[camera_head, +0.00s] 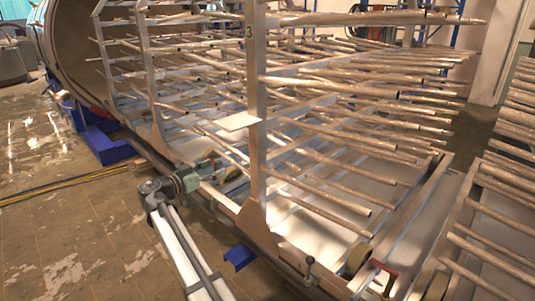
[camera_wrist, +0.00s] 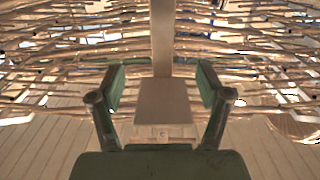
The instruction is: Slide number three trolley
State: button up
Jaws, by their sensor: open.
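The number three trolley (camera_head: 257,90) is a pale metal rack with an upright post marked "3" and several rows of long rods. My gripper (camera_head: 212,164) is left of the post and looks lower than the plate in the head view. In the wrist view, my gripper (camera_wrist: 162,80) is open, with green pads facing each other.
A large round chamber opening (camera_head: 72,50) stands at the back left, with blue supports (camera_head: 103,143) below it. Another rod rack (camera_head: 500,225) is at the right. The tiled floor (camera_head: 60,225) at the left is mostly clear, with yellow cables (camera_head: 65,186) across it.

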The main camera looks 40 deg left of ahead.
jog(key=p, duration=0.5)
send_near(253, 149)
jog(key=w, duration=0.5)
jog(key=w+d, duration=0.1)
jog(key=w, duration=0.2)
jog(key=shift+w+d+f, duration=0.1)
jog(key=shift+w+d, duration=0.05)
jog(key=shift+w, duration=0.15)
grip_shut()
jog(key=shift+s+f, duration=0.1)
